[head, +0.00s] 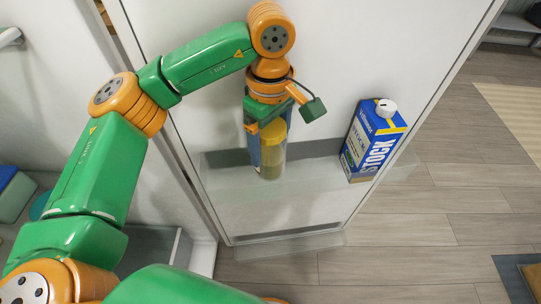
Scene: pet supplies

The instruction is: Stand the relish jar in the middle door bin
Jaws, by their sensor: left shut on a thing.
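The relish jar (271,158) has a yellow lid and a greenish body. It is upright at the middle door bin (225,182), a clear shelf tray on the inside of the open door. My left gripper (262,140) comes down from above and is shut on the jar. The jar's lower part shows through or against the clear bin wall; I cannot tell whether its base touches the bin floor. My right gripper is not in view.
A blue and yellow stock carton (366,140) stands in the same bin to the right. A lower clear door bin (290,244) looks empty. The bin's floor between jar and carton is free. Wooden floor (420,215) lies beyond the door.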

